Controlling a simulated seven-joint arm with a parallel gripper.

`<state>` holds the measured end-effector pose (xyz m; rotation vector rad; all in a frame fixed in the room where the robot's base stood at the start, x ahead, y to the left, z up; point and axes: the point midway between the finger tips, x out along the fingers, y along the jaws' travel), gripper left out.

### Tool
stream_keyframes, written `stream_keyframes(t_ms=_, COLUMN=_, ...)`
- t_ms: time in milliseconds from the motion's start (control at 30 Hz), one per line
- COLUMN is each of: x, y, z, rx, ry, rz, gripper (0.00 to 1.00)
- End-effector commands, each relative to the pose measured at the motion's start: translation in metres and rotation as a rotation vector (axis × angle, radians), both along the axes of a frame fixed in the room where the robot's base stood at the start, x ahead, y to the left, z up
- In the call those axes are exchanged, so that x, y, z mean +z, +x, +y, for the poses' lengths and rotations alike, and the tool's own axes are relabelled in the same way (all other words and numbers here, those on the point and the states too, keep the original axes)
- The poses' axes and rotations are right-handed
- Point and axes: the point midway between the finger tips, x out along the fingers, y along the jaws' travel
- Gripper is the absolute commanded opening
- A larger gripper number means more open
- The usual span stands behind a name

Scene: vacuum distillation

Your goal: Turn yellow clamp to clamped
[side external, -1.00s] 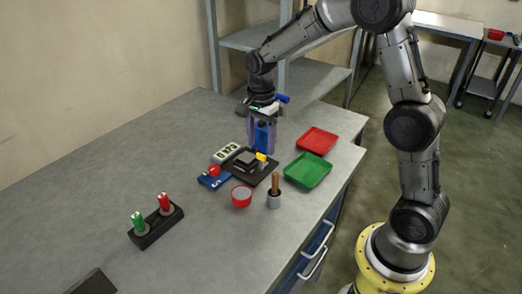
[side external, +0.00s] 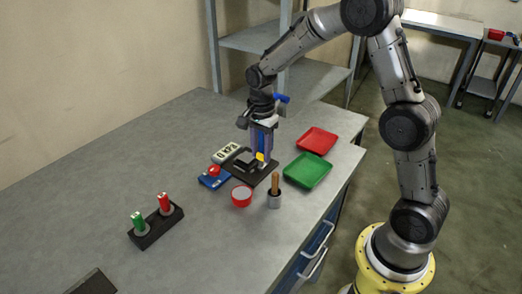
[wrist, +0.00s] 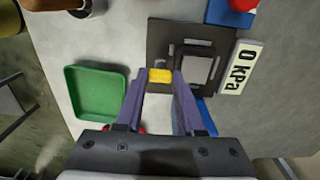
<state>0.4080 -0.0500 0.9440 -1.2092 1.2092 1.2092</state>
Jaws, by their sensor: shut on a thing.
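The yellow clamp (wrist: 160,76) sits at the edge of a dark base plate (wrist: 165,32), beside a square grey-black block (wrist: 197,70). My gripper (wrist: 161,82) points down at it, with a purple finger on each side of the yellow clamp, shut on it. In the side view the yellow clamp (side external: 260,157) shows just below the tips of my gripper (side external: 262,154). The gripper partly hides the clamp and the back of the plate.
A display reading "0 kPa" (wrist: 241,67) stands beside the plate. A blue base with a red button (side external: 213,171), a red cup (side external: 241,197) and a wooden-handled tool in a holder (side external: 275,191) stand close by. Green (side external: 307,170) and red (side external: 317,141) trays lie to the right.

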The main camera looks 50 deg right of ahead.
Motion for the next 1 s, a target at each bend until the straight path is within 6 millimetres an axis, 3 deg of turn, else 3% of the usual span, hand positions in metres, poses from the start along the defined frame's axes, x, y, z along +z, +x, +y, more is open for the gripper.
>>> stream_keyframes(t_ms=467, x=0.0007, y=0.0000, z=0.0000, rx=0.068, ry=0.000, rz=0.000, gripper=0.00)
stream_keyframes(t_ms=1000, x=0.0012, y=0.0000, z=0.0000, rx=0.517, ry=0.000, rz=0.000, gripper=0.00)
